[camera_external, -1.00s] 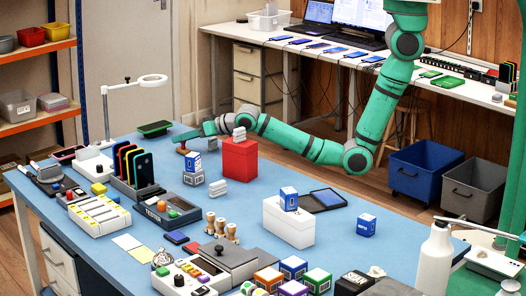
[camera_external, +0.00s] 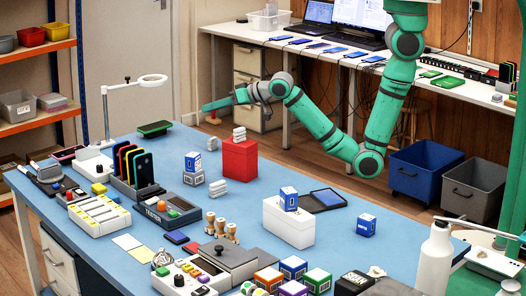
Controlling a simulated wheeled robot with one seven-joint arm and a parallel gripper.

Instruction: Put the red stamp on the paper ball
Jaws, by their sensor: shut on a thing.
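My gripper (camera_external: 207,107) is at the far side of the blue table, raised above its back edge and left of the red box. It is shut on a small brown-red thing, which I take for the red stamp (camera_external: 213,119), hanging just below the fingers. The stamp is small here and its details cannot be told. A crumpled grey-white lump (camera_external: 162,257), possibly the paper ball, lies at the near left of the table. Another small whitish thing (camera_external: 376,271) lies at the near right; I cannot tell which is the paper ball.
A red box (camera_external: 240,160) with small white boxes on top stands right of the gripper. Several wooden-handled stamps (camera_external: 221,229) stand mid-table, behind a grey-lidded device (camera_external: 225,258). A white box (camera_external: 288,224) and a white bottle (camera_external: 434,260) stand to the right. A lamp (camera_external: 152,80) rises at left.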

